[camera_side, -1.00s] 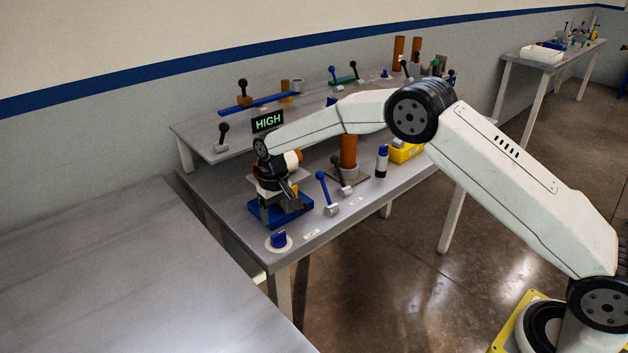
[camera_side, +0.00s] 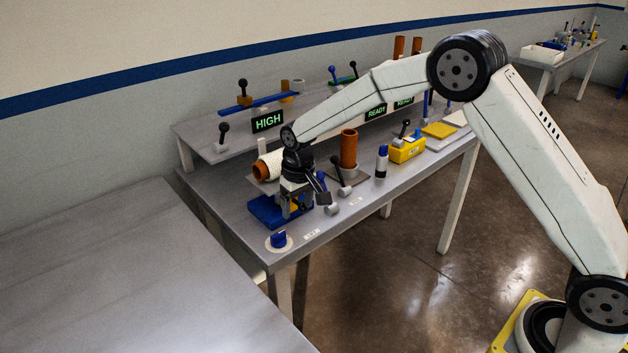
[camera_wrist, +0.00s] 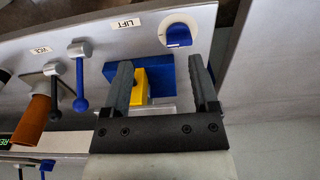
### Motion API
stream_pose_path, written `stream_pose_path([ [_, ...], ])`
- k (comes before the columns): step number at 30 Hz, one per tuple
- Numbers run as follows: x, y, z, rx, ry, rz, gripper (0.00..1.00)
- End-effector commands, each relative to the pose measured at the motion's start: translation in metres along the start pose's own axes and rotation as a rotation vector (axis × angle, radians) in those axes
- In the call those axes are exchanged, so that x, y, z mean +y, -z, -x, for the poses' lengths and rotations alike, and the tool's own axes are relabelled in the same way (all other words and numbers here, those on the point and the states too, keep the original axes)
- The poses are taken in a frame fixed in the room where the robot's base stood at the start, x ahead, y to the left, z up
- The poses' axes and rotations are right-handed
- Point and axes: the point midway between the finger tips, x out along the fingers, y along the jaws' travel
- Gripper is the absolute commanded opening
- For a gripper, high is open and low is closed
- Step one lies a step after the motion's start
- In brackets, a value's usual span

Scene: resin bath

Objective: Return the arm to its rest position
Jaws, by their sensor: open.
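My gripper (camera_side: 306,204) points down over the front left of the bench, beside and partly in front of a blue block base (camera_side: 265,212). In the wrist view my gripper (camera_wrist: 160,68) has its two dark fingers spread apart. A yellow piece (camera_wrist: 139,88) on the blue base (camera_wrist: 161,70) shows between them, and I see nothing held. Whether a finger touches the base cannot be told. My arm reaches in from the right with its elbow raised.
A blue-handled lever (camera_side: 325,193) stands close right of my gripper, with a black lever (camera_side: 340,170) and an orange cylinder (camera_side: 349,148) behind. A blue knob (camera_side: 279,239) is at the front edge. A white-and-orange roll (camera_side: 272,167) lies behind. A HIGH sign (camera_side: 268,121) glows on the shelf.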

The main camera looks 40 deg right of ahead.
Motion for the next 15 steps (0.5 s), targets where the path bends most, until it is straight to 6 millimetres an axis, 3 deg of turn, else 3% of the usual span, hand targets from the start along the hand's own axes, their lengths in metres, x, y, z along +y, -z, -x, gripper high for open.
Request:
stream_pose_path([
  [15,0.035,-0.101,0.039,0.083,0.002,0.004,0.76],
])
